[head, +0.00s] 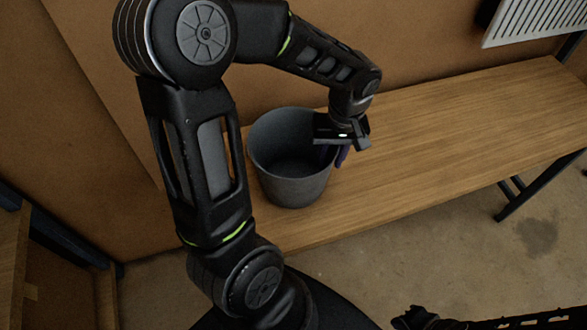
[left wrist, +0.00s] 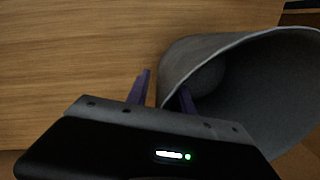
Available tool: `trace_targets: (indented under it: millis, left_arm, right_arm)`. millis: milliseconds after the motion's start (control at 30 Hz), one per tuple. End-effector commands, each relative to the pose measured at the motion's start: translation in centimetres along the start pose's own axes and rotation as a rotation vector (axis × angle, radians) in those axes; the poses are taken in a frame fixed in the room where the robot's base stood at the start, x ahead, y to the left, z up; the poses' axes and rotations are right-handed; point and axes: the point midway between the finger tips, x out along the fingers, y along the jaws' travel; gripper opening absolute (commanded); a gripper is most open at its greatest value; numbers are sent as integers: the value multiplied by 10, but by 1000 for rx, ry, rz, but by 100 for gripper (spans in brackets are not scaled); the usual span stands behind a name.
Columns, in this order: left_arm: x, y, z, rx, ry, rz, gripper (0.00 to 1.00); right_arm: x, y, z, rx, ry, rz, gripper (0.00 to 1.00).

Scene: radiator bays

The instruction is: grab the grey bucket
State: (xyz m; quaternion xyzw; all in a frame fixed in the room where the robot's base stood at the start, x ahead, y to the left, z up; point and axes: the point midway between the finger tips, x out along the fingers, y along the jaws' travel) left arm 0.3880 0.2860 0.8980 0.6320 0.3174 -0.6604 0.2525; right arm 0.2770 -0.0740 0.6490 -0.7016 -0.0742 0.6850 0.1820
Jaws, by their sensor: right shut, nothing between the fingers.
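The grey bucket (head: 290,188) stands upright near the left end of the wooden bench. In the left wrist view the bucket (left wrist: 185,58) shows its wall and open mouth at the right. My left gripper (head: 345,153) is at the bucket's right rim. It is open, with the bucket wall between its purple fingers (left wrist: 163,92). One finger is inside the mouth and the other outside, with a gap to the wall. My right gripper (head: 412,319) is partly in view at the bottom edge of the head view, shut and empty, away from the bucket.
The wooden bench (head: 440,135) is clear to the right of the bucket. A brown panel wall (head: 420,40) stands behind it. A white radiator (head: 530,18) is at the upper right. Concrete floor (head: 450,235) shows in front, and a wooden edge (head: 12,255) at the left.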

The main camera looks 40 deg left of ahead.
Motion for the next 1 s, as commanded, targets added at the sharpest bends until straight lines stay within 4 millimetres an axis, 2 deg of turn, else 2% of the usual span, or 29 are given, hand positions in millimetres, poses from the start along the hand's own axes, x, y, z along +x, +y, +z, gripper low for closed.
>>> trace_targets:
  millis: [467, 833, 1000]
  left_arm:
    - [-1, 0, 0, 0, 0, 0, 28]
    - [-1, 0, 0, 0, 0, 0, 0]
    - [-1, 0, 0, 0, -1, 0, 0]
  right_arm:
    - [-1, 0, 0, 0, 0, 0, 0]
    - [-1, 0, 0, 0, 0, 1, 0]
    - [-1, 0, 0, 0, 0, 1, 0]
